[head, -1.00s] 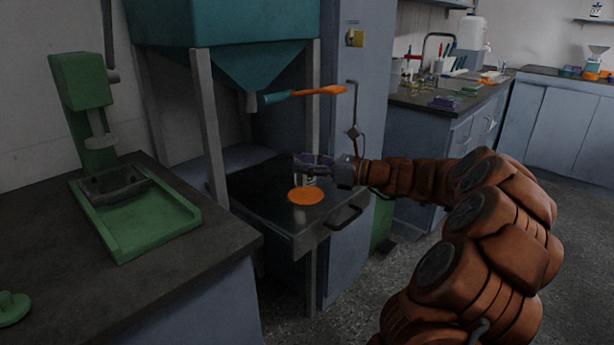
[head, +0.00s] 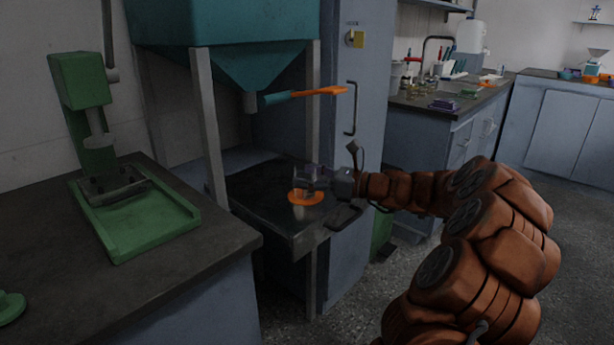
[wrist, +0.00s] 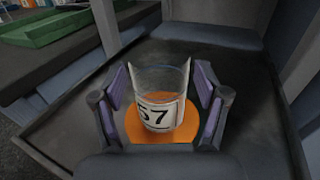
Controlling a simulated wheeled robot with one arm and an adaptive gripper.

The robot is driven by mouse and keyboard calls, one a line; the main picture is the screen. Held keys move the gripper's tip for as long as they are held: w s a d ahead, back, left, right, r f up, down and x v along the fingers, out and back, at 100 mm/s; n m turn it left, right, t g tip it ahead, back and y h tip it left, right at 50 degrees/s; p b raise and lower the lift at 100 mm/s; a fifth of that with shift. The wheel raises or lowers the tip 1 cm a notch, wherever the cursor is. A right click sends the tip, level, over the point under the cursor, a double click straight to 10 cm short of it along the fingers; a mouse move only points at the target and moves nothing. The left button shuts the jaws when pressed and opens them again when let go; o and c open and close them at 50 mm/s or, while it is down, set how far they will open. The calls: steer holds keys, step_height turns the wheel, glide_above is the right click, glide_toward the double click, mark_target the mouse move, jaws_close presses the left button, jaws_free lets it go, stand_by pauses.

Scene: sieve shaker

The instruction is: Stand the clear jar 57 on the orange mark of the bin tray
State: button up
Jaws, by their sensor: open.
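The clear jar 57 (wrist: 160,84) stands upright on the orange mark (wrist: 184,135) in the wrist view, its white label facing the camera. The orange mark (head: 294,199) lies on the dark bin tray (head: 252,196) under the teal hopper; the tray's surface also shows in the wrist view (wrist: 75,125). My gripper (wrist: 160,105) is open, with one purple-padded finger on each side of the jar. Gaps show between the jar and both pads. In the head view my gripper (head: 308,176) reaches in from the right and mostly hides the jar.
The teal hopper (head: 225,40) with an orange-handled lever (head: 318,91) hangs above the tray. Its grey legs (head: 211,130) stand beside the tray. A green press (head: 95,150) stands on the left bench. The tray has a front handle (head: 345,215).

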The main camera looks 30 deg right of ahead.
steer(key=shift+r, duration=0.1)
steer(key=shift+r, duration=0.15)
steer(key=p+v, duration=0.2)
steer(key=v, duration=1)
steer(key=shift+a, duration=0.1)
